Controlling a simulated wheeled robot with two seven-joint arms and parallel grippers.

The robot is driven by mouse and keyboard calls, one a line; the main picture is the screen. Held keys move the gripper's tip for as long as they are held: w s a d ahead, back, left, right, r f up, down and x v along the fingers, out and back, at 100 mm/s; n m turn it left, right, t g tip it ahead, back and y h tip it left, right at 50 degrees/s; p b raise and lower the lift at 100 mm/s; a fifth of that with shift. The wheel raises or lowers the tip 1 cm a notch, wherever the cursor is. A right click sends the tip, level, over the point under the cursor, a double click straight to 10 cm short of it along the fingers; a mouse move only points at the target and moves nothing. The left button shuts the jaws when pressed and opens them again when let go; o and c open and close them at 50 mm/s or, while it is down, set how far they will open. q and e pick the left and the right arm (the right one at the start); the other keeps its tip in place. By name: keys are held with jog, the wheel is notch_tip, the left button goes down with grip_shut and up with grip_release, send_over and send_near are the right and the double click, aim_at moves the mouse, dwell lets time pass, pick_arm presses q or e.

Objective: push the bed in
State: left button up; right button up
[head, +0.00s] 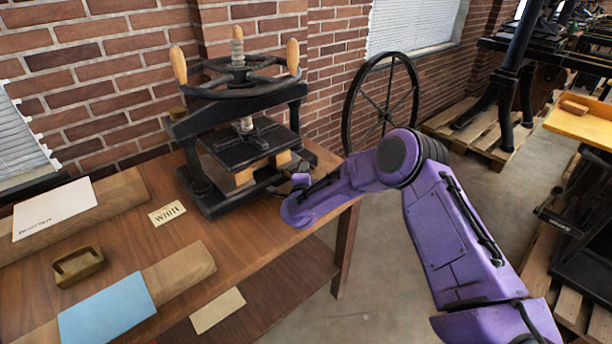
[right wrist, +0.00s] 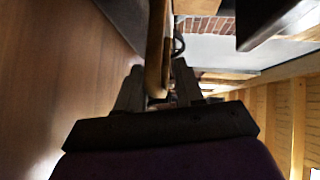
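A black hand press (head: 242,150) stands on the wooden table (head: 140,190) against the brick wall, with a spoked wheel (head: 238,75) on top. Pale wooden blocks (head: 243,177) show under its dark plate. I cannot pick out a separate bed for sure. My purple right arm reaches in from the right, and my right gripper (head: 290,185) is low at the press's right front side. In the right wrist view the dark fingers (right wrist: 158,85) stand apart with a wooden piece (right wrist: 157,45) between them; whether they grip it is unclear. My left gripper is not in view.
A white sheet (head: 55,208), a small wooden block with a handle (head: 78,267), a blue sheet (head: 107,308) and a "WHITE" card (head: 167,213) lie on the table. A large black flywheel (head: 349,110) stands behind my arm. More presses on pallets (head: 480,130) stand at right.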

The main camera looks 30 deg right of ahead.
jog(key=b+v, duration=0.1)
jog(key=v, duration=0.9)
jog(key=shift+s+a, duration=0.1)
jog(key=shift+s, duration=0.15)
